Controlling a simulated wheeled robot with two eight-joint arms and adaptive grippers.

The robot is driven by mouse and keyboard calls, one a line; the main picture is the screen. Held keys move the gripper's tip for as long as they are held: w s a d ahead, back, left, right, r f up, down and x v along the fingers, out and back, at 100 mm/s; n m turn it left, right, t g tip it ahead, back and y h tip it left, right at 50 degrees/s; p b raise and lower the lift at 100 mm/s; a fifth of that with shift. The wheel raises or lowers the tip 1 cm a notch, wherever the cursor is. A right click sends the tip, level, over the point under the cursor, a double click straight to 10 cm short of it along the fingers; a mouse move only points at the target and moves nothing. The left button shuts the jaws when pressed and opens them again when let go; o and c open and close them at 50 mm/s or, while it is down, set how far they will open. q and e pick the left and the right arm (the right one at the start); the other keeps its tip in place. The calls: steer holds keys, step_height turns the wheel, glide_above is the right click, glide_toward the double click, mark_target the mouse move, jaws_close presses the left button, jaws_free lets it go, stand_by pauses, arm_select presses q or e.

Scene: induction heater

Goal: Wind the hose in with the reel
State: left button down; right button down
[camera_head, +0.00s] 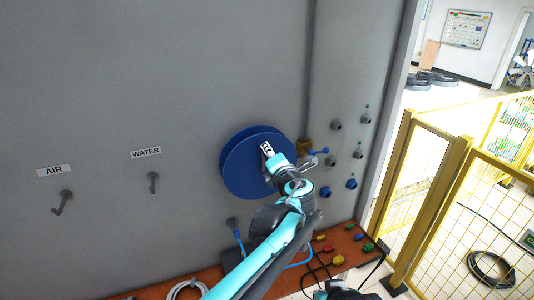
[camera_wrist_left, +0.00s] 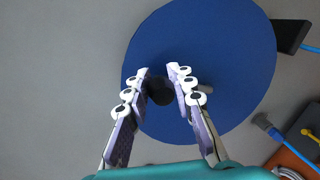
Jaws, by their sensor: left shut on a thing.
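The blue hose reel (camera_head: 240,165) is a round disc on the grey wall, and it fills much of the left wrist view (camera_wrist_left: 215,50). My left gripper (camera_head: 267,151) is in front of the reel face. In the left wrist view its fingers (camera_wrist_left: 160,76) are on either side of a dark handle knob (camera_wrist_left: 160,92) on the reel, shut on it. A blue hose (camera_head: 299,264) shows low by the orange-brown ledge, partly hidden by my arm.
Two hooks labelled AIR (camera_head: 62,201) and WATER (camera_head: 153,182) stick out of the wall at left. Wall fittings (camera_head: 336,125) sit right of the reel. Colored connectors lie on the ledge (camera_head: 345,243). A yellow mesh fence (camera_head: 470,215) stands at right.

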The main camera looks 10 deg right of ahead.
arm_select(q)
steer(key=shift+w+d+f+m+y, duration=0.15)
steer(key=shift+d+f+m, duration=0.2)
steer(key=shift+d+m, duration=0.25)
steer(key=shift+d+f+m+y, duration=0.15)
steer(key=shift+d+f+m, duration=0.2)
steer(key=shift+d+m, duration=0.2)
stand_by(0.4)
steer(key=c, duration=1.3)
jaws_free()
steer(key=shift+o, duration=0.2)
steer(key=shift+r, duration=0.1)
steer(key=shift+r, duration=0.1)
steer(key=v, duration=1.2)
steer(key=shift+r, duration=0.2)
